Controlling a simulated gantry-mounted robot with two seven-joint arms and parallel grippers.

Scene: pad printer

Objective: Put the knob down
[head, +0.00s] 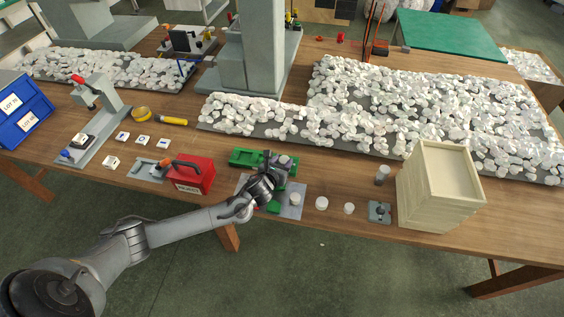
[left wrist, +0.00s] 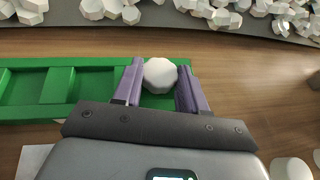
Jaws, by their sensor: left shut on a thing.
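The knob (left wrist: 160,75) is a white, faceted round piece between the purple fingers of my left gripper (head: 281,163). In the left wrist view the gripper is shut on it. The knob shows over the right end of a green rack (left wrist: 63,112), which has several recesses to the left. I cannot tell whether the knob touches the rack's floor. In the head view the green rack (head: 246,157) lies on the table, its right end partly hidden by my gripper, and the held knob cannot be made out clearly. My right gripper is not in view.
A grey mat (head: 290,212) with a white piece (head: 295,199) lies in front of the rack. White pieces (head: 321,203) stand to its right. A red box (head: 192,175) is left, a wooden box (head: 440,188) right. Heaps of white pieces (head: 265,115) lie behind.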

